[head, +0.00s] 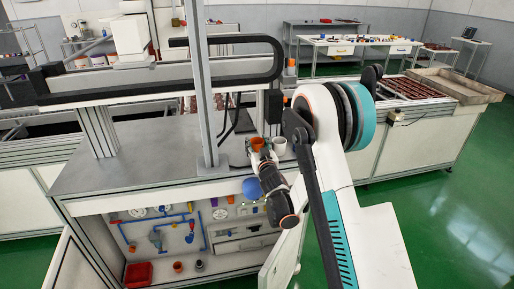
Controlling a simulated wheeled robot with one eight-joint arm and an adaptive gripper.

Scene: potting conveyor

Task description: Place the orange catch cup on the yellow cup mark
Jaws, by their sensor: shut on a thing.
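The orange catch cup (257,143) is upright at the right end of the grey bench top, beside the metal post. My gripper (261,153) is at the cup, with its fingers small and partly hidden by my own wrist. It appears shut on the orange cup. Whether the cup touches the bench top cannot be told from here. I cannot make out the yellow cup mark; my arm covers part of the bench's right end.
A pale cup (279,146) stands just right of the orange cup. A metal post (203,90) rises close on the left. The grey bench top (135,165) is clear on the left. An open cabinet below holds a red bin (138,274).

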